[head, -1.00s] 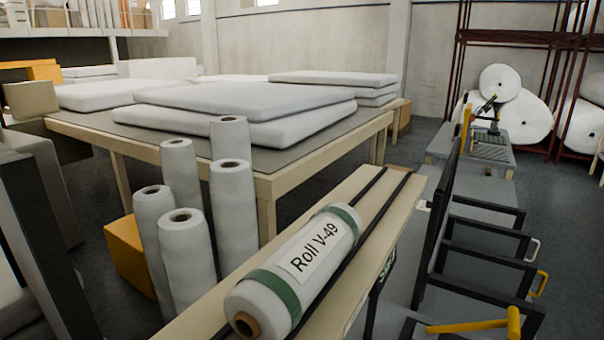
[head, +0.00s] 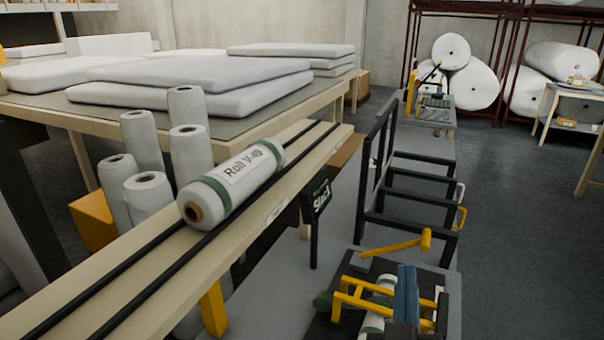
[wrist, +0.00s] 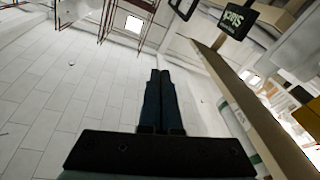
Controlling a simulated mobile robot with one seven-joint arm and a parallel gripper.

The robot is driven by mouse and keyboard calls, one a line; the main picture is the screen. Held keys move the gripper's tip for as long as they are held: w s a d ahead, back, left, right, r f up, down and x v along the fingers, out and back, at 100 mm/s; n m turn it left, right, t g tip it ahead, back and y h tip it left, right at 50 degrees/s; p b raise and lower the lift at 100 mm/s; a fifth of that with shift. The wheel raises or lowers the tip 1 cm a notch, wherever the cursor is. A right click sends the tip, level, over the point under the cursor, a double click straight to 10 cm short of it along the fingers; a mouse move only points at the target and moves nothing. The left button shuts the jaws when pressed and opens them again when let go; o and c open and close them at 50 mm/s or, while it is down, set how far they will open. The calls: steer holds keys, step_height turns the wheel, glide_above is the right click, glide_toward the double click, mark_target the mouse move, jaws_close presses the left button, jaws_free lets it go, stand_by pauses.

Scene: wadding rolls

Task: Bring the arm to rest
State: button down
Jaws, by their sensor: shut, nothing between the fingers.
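My gripper (head: 406,270) shows at the bottom of the head view, its blue fingers pointing up. In the wrist view the two dark blue fingers (wrist: 161,72) lie side by side, shut and empty. In the head view my gripper appears in front of a yellow frame on the grey cart; whether they touch I cannot tell. The roll labelled V-49 (head: 235,182) lies on the wooden rail bench, away from my gripper.
A yellow frame (head: 350,300) over a white-green roll, a yellow-handled tool (head: 395,246), a black sign (head: 316,197) and a black rail frame (head: 375,165) stand close by. Several upright white rolls (head: 148,200) are left of the bench. Grey floor is open at right.

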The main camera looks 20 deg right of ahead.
steer(key=w+a+r+n+t+y, duration=0.1)
steer(key=w+a+r+t+y, duration=0.25)
steer(key=a+r, duration=0.6)
steer(key=w+a+r+t+y, duration=0.2)
steer(key=a+r+t, duration=0.3)
steer(key=r, duration=0.7)
steer(key=s+a+r+n+t+y, duration=0.1)
steer(key=s+a+r+t+y, duration=0.1)
steer(key=a+r, duration=0.4)
steer(key=s+a+r+n+t+y, duration=0.2)
steer(key=s+a+r+y, duration=0.2)
steer(key=a+r, duration=0.3)
steer(key=shift+s+y, duration=0.3)
steer(key=shift+y, duration=0.15)
